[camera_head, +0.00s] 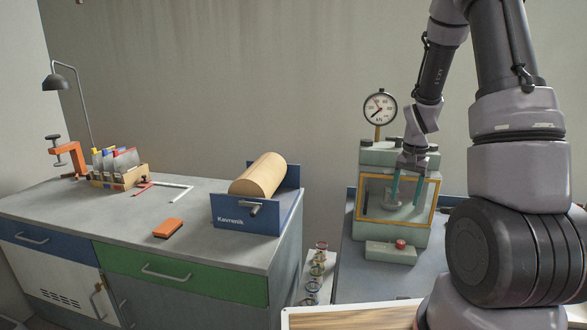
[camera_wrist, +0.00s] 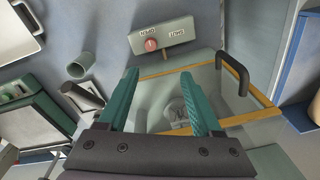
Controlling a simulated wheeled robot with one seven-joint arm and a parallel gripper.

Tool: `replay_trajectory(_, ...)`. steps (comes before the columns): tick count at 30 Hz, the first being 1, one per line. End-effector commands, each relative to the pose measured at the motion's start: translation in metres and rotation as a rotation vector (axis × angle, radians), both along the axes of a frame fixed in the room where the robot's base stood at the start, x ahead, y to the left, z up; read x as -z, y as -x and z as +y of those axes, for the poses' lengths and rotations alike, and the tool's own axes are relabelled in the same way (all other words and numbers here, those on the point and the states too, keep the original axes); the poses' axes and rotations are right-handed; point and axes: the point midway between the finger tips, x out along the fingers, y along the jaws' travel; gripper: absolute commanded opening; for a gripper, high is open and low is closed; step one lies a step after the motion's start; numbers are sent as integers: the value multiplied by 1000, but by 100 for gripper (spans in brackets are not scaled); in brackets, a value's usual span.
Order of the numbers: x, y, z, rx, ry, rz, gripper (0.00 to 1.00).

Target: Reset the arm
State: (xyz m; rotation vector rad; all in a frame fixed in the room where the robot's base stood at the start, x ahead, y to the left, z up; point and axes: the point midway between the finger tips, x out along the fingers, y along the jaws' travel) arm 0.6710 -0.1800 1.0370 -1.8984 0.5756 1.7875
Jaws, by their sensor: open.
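My gripper (camera_head: 405,199) points down at the grey-green testing machine (camera_head: 375,157) on the right-hand bench. Its two teal fingers are spread apart with nothing between them, as the wrist view also shows (camera_wrist: 158,75). The machine has a clear, yellow-framed door (camera_head: 361,207) with a dark handle (camera_wrist: 233,72). A round metal part (camera_head: 391,201) shows behind the pane. In the head view the fingers overlap the pane; I cannot tell whether they touch it.
A control box with a red button (camera_head: 401,243) stands before the machine, and a dial gauge (camera_head: 380,108) rises above it. The left bench holds a blue cradle (camera_head: 240,218) with a tan cylinder (camera_head: 262,174), an orange block (camera_head: 168,228) and an orange clamp (camera_head: 70,153).

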Motion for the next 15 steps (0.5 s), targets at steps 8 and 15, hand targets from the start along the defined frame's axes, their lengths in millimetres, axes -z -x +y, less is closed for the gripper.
replay_trajectory(8, -131, 31, 44, -71, -33, -188, 66)
replay_trajectory(15, -216, 87, 79, -142, -56, -341, 66)
